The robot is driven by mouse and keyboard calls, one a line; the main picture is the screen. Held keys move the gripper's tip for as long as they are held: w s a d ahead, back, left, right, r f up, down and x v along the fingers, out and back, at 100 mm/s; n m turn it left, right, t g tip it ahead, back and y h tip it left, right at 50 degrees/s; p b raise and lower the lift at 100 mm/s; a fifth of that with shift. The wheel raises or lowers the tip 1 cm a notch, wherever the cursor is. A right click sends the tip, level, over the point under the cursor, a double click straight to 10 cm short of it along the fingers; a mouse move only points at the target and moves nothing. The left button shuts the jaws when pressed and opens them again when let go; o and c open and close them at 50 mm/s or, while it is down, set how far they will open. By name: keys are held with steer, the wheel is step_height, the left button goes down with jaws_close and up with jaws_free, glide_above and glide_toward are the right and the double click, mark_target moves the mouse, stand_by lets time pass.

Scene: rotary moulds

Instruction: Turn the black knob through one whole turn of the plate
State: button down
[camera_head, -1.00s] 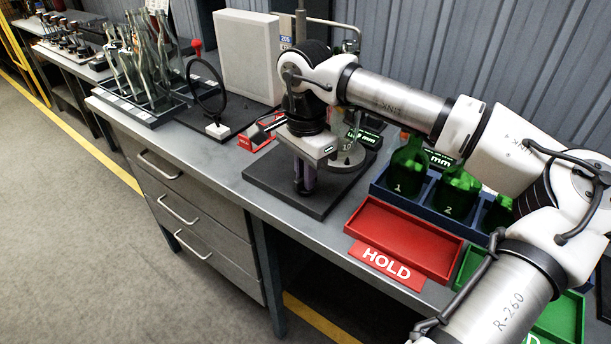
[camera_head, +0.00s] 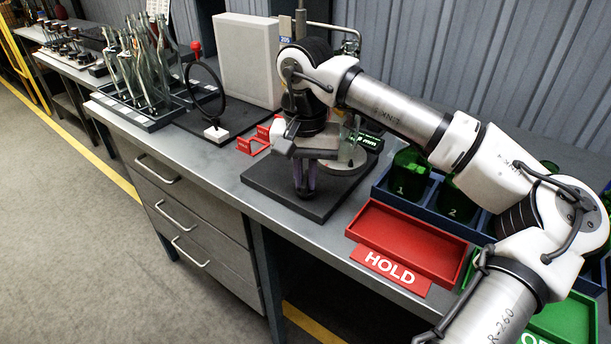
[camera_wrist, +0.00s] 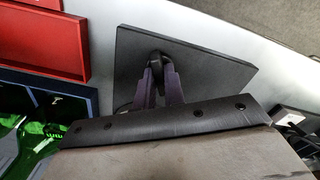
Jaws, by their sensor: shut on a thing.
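My gripper (camera_head: 304,192) points down over a black base plate (camera_head: 325,207) on the grey bench. Its purple fingers are shut on the black knob, which the fingers and wrist hide in the head view. In the wrist view my fingertips (camera_wrist: 156,66) close around the small dark knob (camera_wrist: 155,57), above the black base (camera_wrist: 205,62). A round grey plate (camera_head: 347,163) of the mould stand shows partly behind my gripper. Most of the stand is hidden by my arm, and the plate's turn angle cannot be told.
A red HOLD tray (camera_head: 400,228) and a blue crate (camera_head: 412,207) with numbered green bottles lie to the right. A ring on a stand (camera_head: 216,134), a pale box (camera_head: 250,60) and a rack of clear bottles (camera_head: 150,120) stand left. The front bench edge is close.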

mark_target(305, 178)
stand_by(0.4)
steer(key=c, duration=1.5)
jaws_free()
steer(key=shift+r, duration=0.1)
step_height(305, 178, up, 14)
steer(key=shift+f, duration=0.15)
